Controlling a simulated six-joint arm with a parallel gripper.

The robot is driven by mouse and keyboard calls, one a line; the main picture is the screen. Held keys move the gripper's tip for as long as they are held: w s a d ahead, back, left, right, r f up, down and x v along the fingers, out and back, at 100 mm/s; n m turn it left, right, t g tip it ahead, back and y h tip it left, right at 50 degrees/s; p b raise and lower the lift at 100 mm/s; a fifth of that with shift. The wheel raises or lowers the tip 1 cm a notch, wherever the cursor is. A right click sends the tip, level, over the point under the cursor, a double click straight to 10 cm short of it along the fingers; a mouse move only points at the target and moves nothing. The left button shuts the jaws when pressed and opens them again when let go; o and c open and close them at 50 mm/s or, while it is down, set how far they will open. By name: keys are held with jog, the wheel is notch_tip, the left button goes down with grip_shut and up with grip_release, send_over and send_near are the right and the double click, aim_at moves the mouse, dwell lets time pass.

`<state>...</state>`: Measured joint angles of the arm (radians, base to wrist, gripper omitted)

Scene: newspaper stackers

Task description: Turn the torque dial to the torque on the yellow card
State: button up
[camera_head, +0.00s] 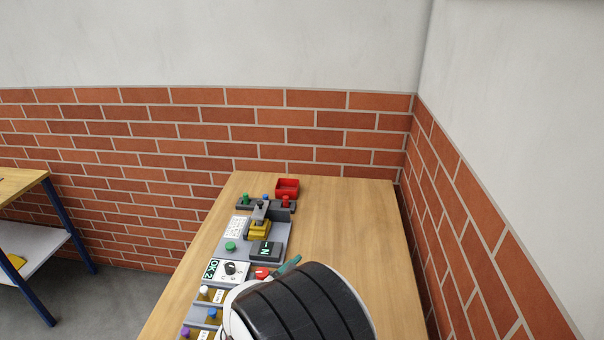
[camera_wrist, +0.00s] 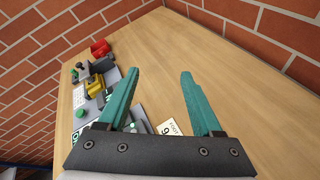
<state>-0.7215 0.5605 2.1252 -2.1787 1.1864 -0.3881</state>
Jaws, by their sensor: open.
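A black dial knob (camera_head: 231,268) sits on a white plate (camera_head: 243,275) on the left side of the table, beside a display reading "OK 2" (camera_head: 211,268). My gripper (camera_wrist: 160,75) is open and empty, its teal fingers apart above the table. In the head view one teal finger (camera_head: 288,265) shows right of the dial plate, and my arm covers the table below it. A pale card (camera_wrist: 170,128) with print and what looks like a 9 lies below the fingers, partly hidden by my gripper. My gripper hides most of the dial area in the wrist view.
A yellow and grey device (camera_head: 258,228), a black box (camera_head: 265,251), a green button (camera_head: 230,246) and a red bin (camera_head: 288,187) stand along the table's left side. Several coloured-knob pieces (camera_head: 211,314) stand nearer. The table's right side (camera_head: 350,225) is clear, beside a brick wall.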

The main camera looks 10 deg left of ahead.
jog(key=a+f+n+t+y, duration=0.1)
jog(key=a+f+n+y, duration=0.4)
jog(key=a, duration=0.5)
jog(key=n+y, duration=0.3)
jog(key=n, duration=0.4)
send_near(229, 268)
jog(key=shift+m+g, duration=0.3)
jog(key=shift+g, duration=0.1)
jog(key=x, duration=0.9)
jog(key=shift+w+r, duration=0.2)
jog(key=shift+w, duration=0.1)
grip_shut()
